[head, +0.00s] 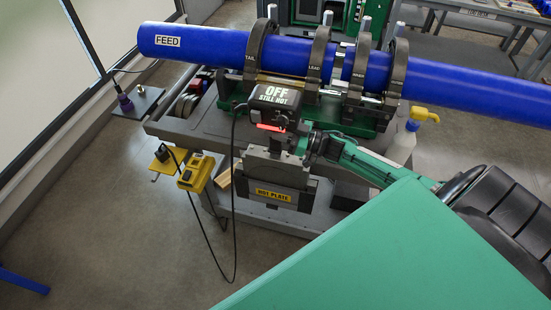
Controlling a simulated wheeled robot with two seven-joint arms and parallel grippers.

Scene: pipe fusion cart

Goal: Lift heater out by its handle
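The heater (275,97) has a dark box on top reading "OFF STILL HOT" and a red lit strip below it. It stands upright at the front of the cart, above a grey holder labelled "HOT PLATE" (272,194). Its plate is mostly hidden in the holder, and I cannot make out its handle clearly. My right arm comes in from the right, and its gripper (302,146) is at the heater's right side, just below the box. The fingers are small and dark there, so contact and opening cannot be told. My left gripper is not in view.
A blue pipe labelled "FEED" (200,42) lies across the clamps (318,58) just behind the heater. A black cable hangs from the heater. A yellow device (196,173) hangs at the cart's left front. A yellow-topped bottle (403,146) stands right.

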